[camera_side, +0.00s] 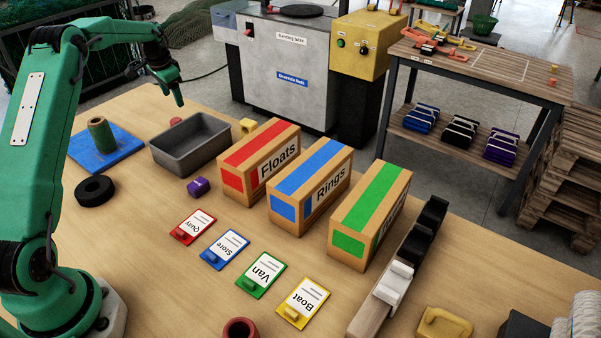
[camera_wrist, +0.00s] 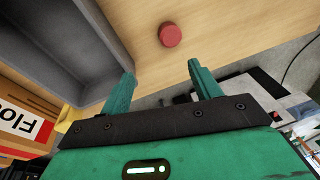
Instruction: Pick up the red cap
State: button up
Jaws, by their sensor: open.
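The red cap (camera_wrist: 170,34) is a small round red disc lying on the wooden table in the wrist view, ahead of my fingertips and between their lines. In the side view the red cap (camera_side: 176,121) shows at the table's far edge, just behind the grey tray. My gripper (camera_side: 174,94) is above the table, over the cap's area and apart from it. In the wrist view my gripper (camera_wrist: 158,78) has its two green fingers spread, with nothing between them.
The grey tray (camera_side: 190,157) stands close beside the cap. A blue mat (camera_side: 84,153) with a green cylinder (camera_side: 102,134), a black ring (camera_side: 95,191) and a purple piece (camera_side: 198,187) are nearby. The Floats box (camera_side: 259,178) stands right of the tray.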

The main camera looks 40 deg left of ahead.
aim_at(175, 120)
jog(key=shift+s+a+x, duration=0.15)
jog(key=shift+a+x, duration=0.2)
jog(key=shift+x, duration=1.45)
jog(key=shift+s+a+x, duration=0.15)
jog(key=shift+a+x, duration=0.25)
jog(key=shift+x, duration=1.4)
jog(key=shift+s+a+x, duration=0.15)
jog(key=shift+a+x, duration=0.2)
jog(key=shift+x, duration=1.45)
jog(key=shift+r, duration=0.1)
jog(key=c, duration=1.1)
